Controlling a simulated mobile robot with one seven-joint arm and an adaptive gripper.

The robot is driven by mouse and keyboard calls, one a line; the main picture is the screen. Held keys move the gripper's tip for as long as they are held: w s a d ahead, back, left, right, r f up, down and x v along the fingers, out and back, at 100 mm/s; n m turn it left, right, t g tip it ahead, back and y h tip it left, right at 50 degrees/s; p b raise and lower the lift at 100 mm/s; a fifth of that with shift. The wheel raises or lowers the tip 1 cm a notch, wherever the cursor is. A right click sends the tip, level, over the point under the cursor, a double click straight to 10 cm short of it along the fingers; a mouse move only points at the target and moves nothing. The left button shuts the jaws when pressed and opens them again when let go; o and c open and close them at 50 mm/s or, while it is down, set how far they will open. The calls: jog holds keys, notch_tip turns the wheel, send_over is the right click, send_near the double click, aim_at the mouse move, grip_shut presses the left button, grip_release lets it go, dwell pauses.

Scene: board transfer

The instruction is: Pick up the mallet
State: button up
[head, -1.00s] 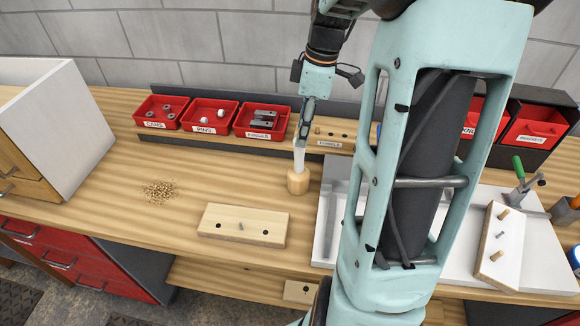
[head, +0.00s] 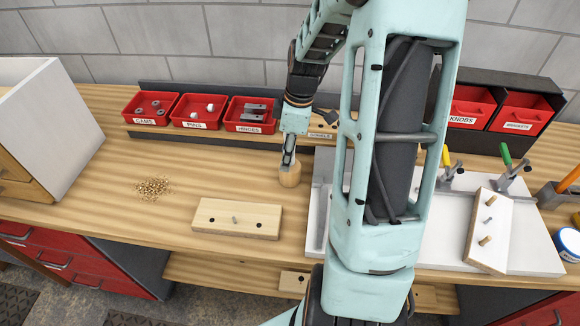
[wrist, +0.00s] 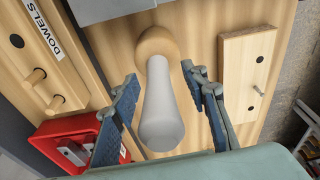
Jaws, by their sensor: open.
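The mallet stands upright on the bench, its round wooden head (head: 290,175) down and its pale grey handle pointing up. In the wrist view the handle (wrist: 162,115) rises toward the camera from the wooden head (wrist: 158,43). My gripper (head: 289,156) is above the mallet head, pointing down, and hides most of the handle in the head view. In the wrist view my gripper (wrist: 160,78) is open, with one finger on each side of the handle. A gap shows between the handle and each finger.
A drilled wooden board (head: 237,218) lies left of the mallet, with a pile of small pieces (head: 153,188) farther left. Red bins (head: 198,111) and a dowel rail stand behind. A white board (head: 425,240) with clamps lies right.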

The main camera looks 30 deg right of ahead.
grip_shut()
jog(key=shift+r, duration=0.15)
dwell(0.4)
